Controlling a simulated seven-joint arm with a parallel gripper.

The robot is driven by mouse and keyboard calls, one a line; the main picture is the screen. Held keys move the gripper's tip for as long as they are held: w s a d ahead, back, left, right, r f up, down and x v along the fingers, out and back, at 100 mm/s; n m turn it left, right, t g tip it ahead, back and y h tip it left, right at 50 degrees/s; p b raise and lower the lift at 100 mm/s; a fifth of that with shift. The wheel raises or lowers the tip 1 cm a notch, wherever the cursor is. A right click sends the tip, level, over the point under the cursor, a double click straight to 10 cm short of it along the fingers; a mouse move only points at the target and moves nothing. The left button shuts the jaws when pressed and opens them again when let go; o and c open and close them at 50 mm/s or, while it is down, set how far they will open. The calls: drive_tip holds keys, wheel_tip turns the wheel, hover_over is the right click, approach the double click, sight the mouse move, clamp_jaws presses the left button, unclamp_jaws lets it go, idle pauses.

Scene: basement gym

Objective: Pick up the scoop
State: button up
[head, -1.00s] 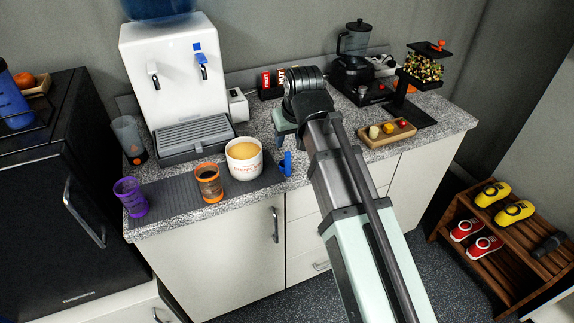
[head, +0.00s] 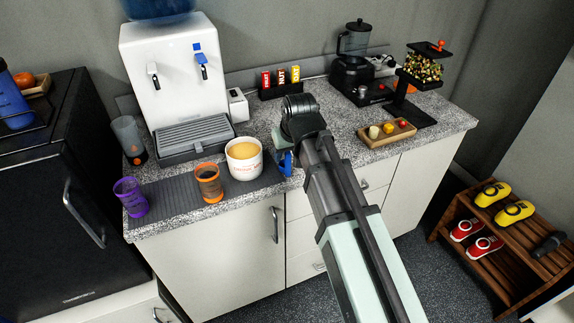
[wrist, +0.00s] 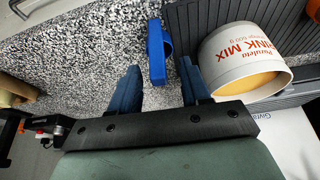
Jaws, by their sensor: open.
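The blue scoop (head: 287,164) is at the front edge of the counter, just right of the tub labelled as a mix (head: 244,159). My gripper partly covers it in the head view. In the wrist view the scoop (wrist: 157,52) lies ahead of the fingertips, roughly in line with the gap between them, and its far end points away. My gripper (wrist: 160,76) is open and empty, with its two dark blue fingers apart. I cannot tell how high the fingertips are above the counter.
The tub (wrist: 242,62) is close beside the right finger in the wrist view. An orange cup (head: 208,184) and a purple cup (head: 130,197) stand farther left on the dark mat (head: 170,198). A wooden tray (head: 387,137) is to the right. Speckled counter between is clear.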

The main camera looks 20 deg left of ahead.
drive_tip(key=shift+f, duration=0.15)
clamp_jaws()
idle(0.4)
wheel_tip(320, 180, up, 8)
drive_tip(key=r, duration=0.1)
drive_tip(key=s+a+r+n+g, duration=0.1)
drive_tip(key=a+r+n, duration=0.1)
drive_tip(key=a, duration=0.3)
drive_tip(key=s+a+r+n+y, duration=0.1)
drive_tip(key=s+a+n, duration=0.1)
drive_tip(key=a, duration=0.4)
drive_tip(key=shift+r+n+g, duration=0.35)
drive_tip(key=shift+n+g, duration=0.05)
drive_tip(key=shift+n, duration=0.5)
